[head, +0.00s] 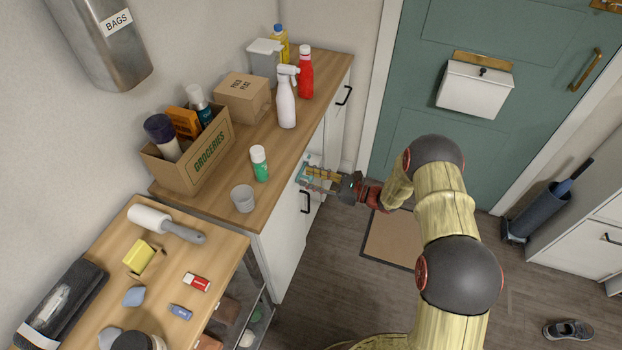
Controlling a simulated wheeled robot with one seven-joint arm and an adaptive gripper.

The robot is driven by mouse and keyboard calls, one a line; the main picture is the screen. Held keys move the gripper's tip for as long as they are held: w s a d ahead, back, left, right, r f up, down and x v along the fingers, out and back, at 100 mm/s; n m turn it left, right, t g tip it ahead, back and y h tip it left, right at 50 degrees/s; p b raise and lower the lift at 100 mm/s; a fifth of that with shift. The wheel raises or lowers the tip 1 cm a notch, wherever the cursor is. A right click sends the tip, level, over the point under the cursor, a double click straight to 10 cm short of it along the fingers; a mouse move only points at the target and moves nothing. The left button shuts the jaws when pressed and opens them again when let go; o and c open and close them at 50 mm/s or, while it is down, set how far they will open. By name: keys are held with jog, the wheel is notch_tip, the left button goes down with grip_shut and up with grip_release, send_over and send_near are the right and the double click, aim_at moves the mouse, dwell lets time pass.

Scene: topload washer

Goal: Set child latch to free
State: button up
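My gripper (322,181) is at the front of the wood-topped cabinet (233,172), just beyond the counter's front edge and near a black door handle (305,202). Its fingers are small in the head view, and I cannot tell whether they are open or shut. Small yellowish and pale blue patches show around the fingertips; I cannot tell what they belong to. I cannot make out a child latch. A washer is not recognisable in this view.
The countertop holds a groceries box (190,150), a white spray bottle (286,100), a green-and-white bottle (260,163) and a grey cup (243,198). A nearer surface holds a lint roller (165,224). A doormat (390,238) lies before the green door (480,130); a shoe (568,330) lies right.

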jog(key=shift+c, duration=1.2)
grip_shut()
